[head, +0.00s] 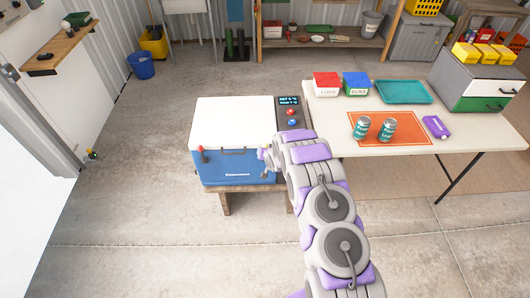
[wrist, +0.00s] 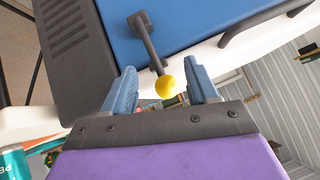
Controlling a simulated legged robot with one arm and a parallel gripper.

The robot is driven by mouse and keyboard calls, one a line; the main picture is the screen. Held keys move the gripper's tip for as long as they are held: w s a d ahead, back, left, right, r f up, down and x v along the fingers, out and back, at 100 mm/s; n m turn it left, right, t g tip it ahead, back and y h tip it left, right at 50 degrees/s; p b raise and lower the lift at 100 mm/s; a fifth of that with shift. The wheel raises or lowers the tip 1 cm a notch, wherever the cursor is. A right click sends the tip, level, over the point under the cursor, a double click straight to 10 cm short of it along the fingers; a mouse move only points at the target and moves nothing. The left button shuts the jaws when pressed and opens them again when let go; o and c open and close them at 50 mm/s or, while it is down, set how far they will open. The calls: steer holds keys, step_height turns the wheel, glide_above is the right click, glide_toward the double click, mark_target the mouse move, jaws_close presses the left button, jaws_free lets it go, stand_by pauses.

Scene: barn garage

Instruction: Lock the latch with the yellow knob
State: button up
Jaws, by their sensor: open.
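The yellow knob (wrist: 165,87) sits on the end of a dark latch lever (wrist: 148,42) on the blue cooler body, in the wrist view. My gripper (wrist: 162,72) is open, one finger on each side of the knob, with a gap visible to both. The cooler (head: 238,168) has a white lid (head: 235,122), which lies closed on top in the head view. There my gripper (head: 265,157) is at the cooler's front right, and mostly hides the yellow-knob latch. A second latch with a red knob (head: 201,149) is at the front left.
A dark control panel (head: 290,113) with buttons stands right of the cooler. The table (head: 440,148) beyond holds cans (head: 361,128), small boxes (head: 327,85) and a teal tray (head: 404,92). The cooler rests on a wooden stand (head: 225,203).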

steer(key=p+v, duration=0.1)
steer(key=v, duration=1.3)
steer(key=shift+p, duration=0.35)
steer(key=s+d+r+g+h, duration=0.15)
steer(key=s+d+r, duration=0.25)
steer(key=s+r, duration=0.5)
steer(key=s+d+r+g+h, duration=0.1)
steer(key=s+d+r+g, duration=0.2)
steer(key=s+r, duration=0.55)
steer(key=s+r+n+g, duration=0.1)
steer(key=s+r+g, duration=0.2)
steer(key=s, duration=1.3)
steer(key=s+r+g, duration=0.3)
steer(key=s+r, duration=0.7)
steer(key=s, duration=0.6)
steer(key=shift+s+d+r+n+b, duration=0.3)
steer(key=shift+d+n, duration=0.1)
steer(key=shift+d, duration=0.05)
steer(key=shift+y, duration=0.25)
